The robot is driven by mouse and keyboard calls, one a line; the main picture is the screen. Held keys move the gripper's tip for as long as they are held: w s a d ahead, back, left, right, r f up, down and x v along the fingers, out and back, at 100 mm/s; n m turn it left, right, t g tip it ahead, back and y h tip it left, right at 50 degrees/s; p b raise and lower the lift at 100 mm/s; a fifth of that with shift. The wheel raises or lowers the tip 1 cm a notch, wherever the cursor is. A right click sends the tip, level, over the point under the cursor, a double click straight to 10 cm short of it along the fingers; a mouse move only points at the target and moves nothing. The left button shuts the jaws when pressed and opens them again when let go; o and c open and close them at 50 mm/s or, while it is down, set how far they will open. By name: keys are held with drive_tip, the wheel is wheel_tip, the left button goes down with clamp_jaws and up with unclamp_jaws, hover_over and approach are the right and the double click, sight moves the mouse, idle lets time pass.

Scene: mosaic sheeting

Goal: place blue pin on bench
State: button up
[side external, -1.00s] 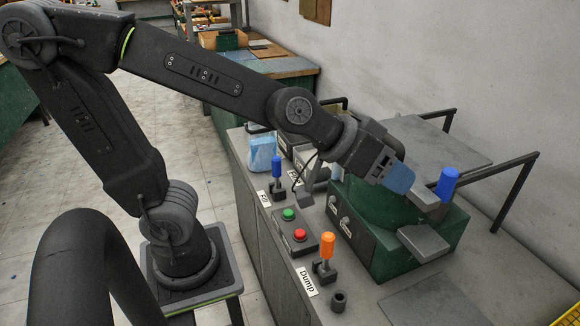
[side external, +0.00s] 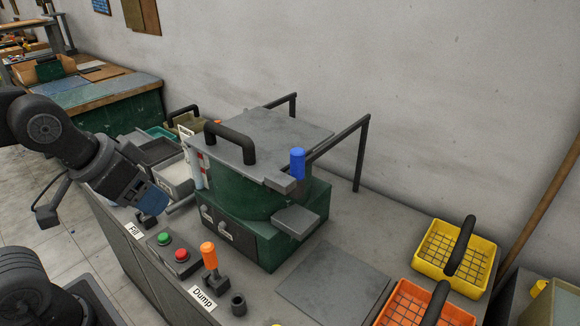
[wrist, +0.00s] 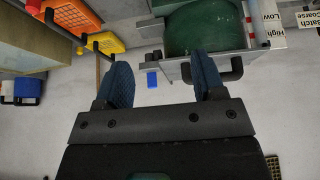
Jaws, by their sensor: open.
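The blue pin (side external: 297,163) stands upright at the grey bracket on the front corner of the green machine (side external: 245,195). It also shows in the wrist view as a small blue block (wrist: 152,80), beyond and between my fingertips. My gripper (side external: 148,200) is at the left, over the Fill lever, well apart from the pin. In the wrist view my gripper (wrist: 162,70) has its two blue fingers spread with nothing held between them. The grey bench (side external: 372,222) has clear surface to the right of the machine. The Fill lever's handle is hidden behind my gripper.
A black handle (side external: 232,142) and dark rails (side external: 340,140) rise around the machine. An orange Dump lever (side external: 209,256) and a button box (side external: 175,255) stand in front. Yellow (side external: 450,255) and orange (side external: 425,303) baskets sit at the right. A flat grey plate (side external: 333,280) lies between.

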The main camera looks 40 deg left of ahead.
sight(292, 156)
drive_tip(key=w+d+r+n+t+h, duration=0.1)
drive_tip(key=w+d+r+t, duration=0.1)
drive_tip(key=w+d+t, duration=0.35)
drive_tip(key=w+d+r+t+h, duration=0.1)
drive_tip(key=w+d+r+t, duration=0.1)
drive_tip(key=w+d, duration=0.7)
drive_tip(key=w+a+f+n+y, duration=0.1)
drive_tip(key=w+a+f+y, duration=0.1)
drive_tip(key=w, duration=0.1)
drive_tip(key=w+a+f+n+y, duration=0.1)
drive_tip(key=w+a+f+y, duration=0.1)
drive_tip(key=w+f+y, duration=0.1)
drive_tip(key=w+a+f+n+y, duration=0.1)
drive_tip(key=w+a+f+y, duration=0.1)
drive_tip(key=w+y, duration=0.1)
drive_tip(key=shift+w+a+f+n, duration=0.1)
drive_tip(key=shift+w+n, duration=0.1)
drive_tip(key=shift+w, duration=0.25)
drive_tip(key=shift+w+a+f+n, duration=0.1)
drive_tip(key=shift+w+n, duration=0.1)
drive_tip(key=shift+w, duration=0.25)
drive_tip(key=x, duration=0.5)
drive_tip(key=shift+w+d+f, duration=0.25)
drive_tip(key=shift+w+f, duration=0.05)
drive_tip(key=shift+w, duration=0.15)
drive_tip(key=c, duration=1.1)
drive_tip(key=shift+r, duration=0.1)
